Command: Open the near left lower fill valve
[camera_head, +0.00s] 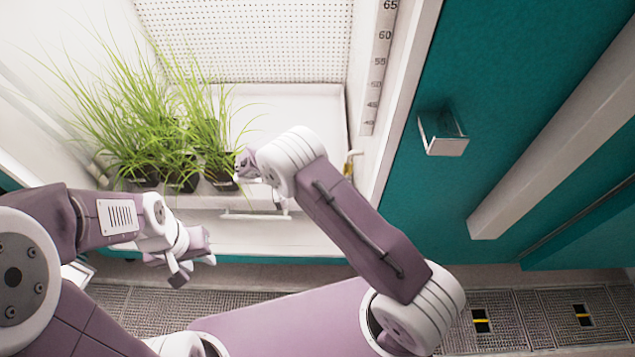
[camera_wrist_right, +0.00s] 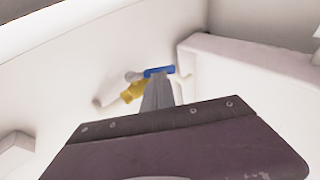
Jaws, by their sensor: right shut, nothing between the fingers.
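In the right wrist view a valve with a blue handle (camera_wrist_right: 160,71) and a yellow body (camera_wrist_right: 132,92) sits on a pale wall, beside a white fitting (camera_wrist_right: 108,92). My right gripper (camera_wrist_right: 159,86) is shut and empty. Its fingertips overlap the blue handle's lower edge in the picture; I cannot tell if they touch. In the head view my right gripper (camera_head: 243,164) points left beside the plants, partly hidden by its wrist, and this valve is not visible. My left gripper (camera_head: 190,266) hangs in front of the chamber, its fingers apart and empty.
Potted grasses (camera_head: 170,140) stand at the left on a white tray (camera_head: 310,105). Another yellow fitting (camera_head: 349,162) is at the chamber's right wall, beside my right arm. A teal door with a handle (camera_head: 443,135) is at the right. A white block edge (camera_wrist_right: 240,68) lies right of the valve.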

